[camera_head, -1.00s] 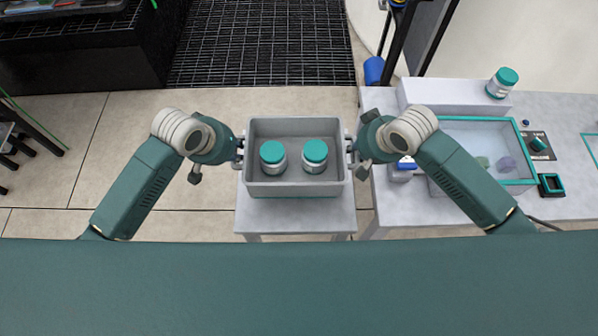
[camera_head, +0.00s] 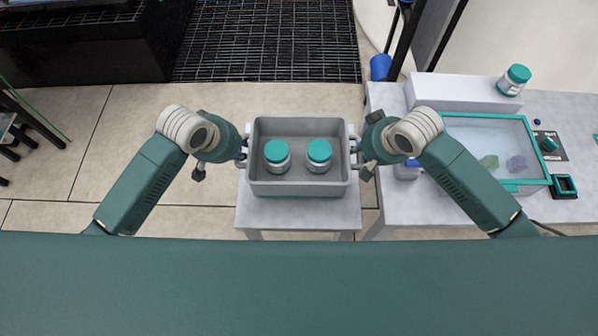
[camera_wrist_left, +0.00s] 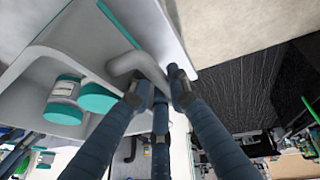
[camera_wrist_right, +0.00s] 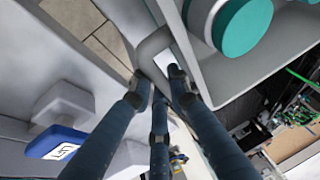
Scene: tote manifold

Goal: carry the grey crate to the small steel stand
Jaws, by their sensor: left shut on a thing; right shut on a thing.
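The grey crate (camera_head: 300,188) is an open box with handles at its two ends. Two white jars with teal lids, a left jar (camera_head: 277,157) and a right jar (camera_head: 319,156), stand upright inside. My left gripper (camera_head: 244,152) is shut on the crate's left handle, which also shows in the left wrist view (camera_wrist_left: 140,64). My right gripper (camera_head: 357,155) is shut on the right handle, seen in the right wrist view (camera_wrist_right: 154,48). A small light grey stand (camera_head: 298,217) is below the crate. I cannot tell whether the crate touches it; the crate hides the stand's far part.
Tiled floor (camera_head: 130,140) is clear on the left. A dark floor grating (camera_head: 270,40) lies behind.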

